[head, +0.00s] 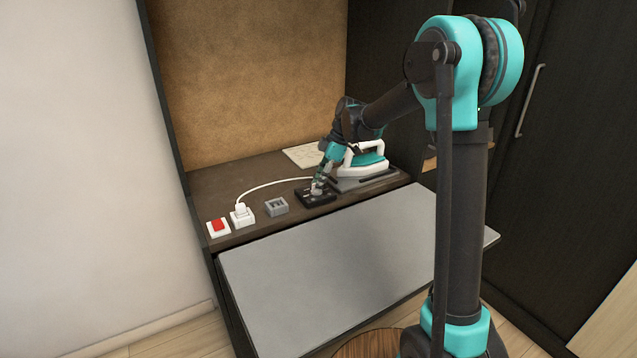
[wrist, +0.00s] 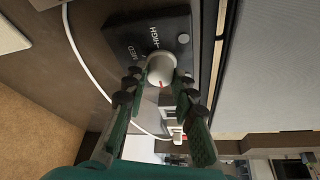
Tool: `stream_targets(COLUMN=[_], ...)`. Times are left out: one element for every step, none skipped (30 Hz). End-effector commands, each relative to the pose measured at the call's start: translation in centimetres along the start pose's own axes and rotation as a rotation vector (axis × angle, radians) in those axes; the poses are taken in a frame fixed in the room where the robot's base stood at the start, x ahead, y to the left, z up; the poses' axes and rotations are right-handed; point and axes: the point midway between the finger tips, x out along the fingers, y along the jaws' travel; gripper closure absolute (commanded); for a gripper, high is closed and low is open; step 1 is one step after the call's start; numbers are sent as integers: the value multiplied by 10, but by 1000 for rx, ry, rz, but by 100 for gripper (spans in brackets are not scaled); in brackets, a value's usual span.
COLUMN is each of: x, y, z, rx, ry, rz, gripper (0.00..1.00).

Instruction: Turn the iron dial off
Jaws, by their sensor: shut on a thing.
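The iron dial is a round light-grey knob (wrist: 160,67) on a black control box (wrist: 176,22), and the box also shows in the head view (head: 325,198). A small red mark is on the knob's lower side in the wrist view. The words "HIGH" and "MED" are printed on the box; other labels are hidden or unreadable. My gripper (wrist: 158,82) has its fingers on both sides of the knob and is shut on it. In the head view my gripper (head: 318,182) reaches down onto the box. The teal and white iron (head: 367,158) rests just behind my gripper on a grey stand.
Left of the control box are a small grey box (head: 277,206), a white socket with a plug and cord (head: 242,217), and a red switch (head: 218,226). A pale sheet (head: 303,156) lies behind. The grey board (head: 340,260) in front is clear.

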Motion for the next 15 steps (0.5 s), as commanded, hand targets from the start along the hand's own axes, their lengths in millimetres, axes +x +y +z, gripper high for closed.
stream_targets(x=[0,0,0,0,0,0,0,0,0,0,0,0,0,0,0], y=[0,0,0,0,0,0,0,0,0,0,0,0,0,0,0], z=[0,0,0,0,0,0,0,0,0,0,0,0,0,0,0], rx=[-9,-13,-19,-23,-26,-29,-30,-31,-32,-32,-32,-32,-32,-31,-31], ry=[-1,-1,-2,-2,-2,-2,-2,-2,-2,-2,-2,-2,-2,-2,-2], rz=[-5,-7,-9,-11,-12,-13,-14,-14,-14,-14,-15,-14,-14,-14,-14], gripper=[100,100,100,100,100,100,100,100,100,100,100,100,100,100,100])
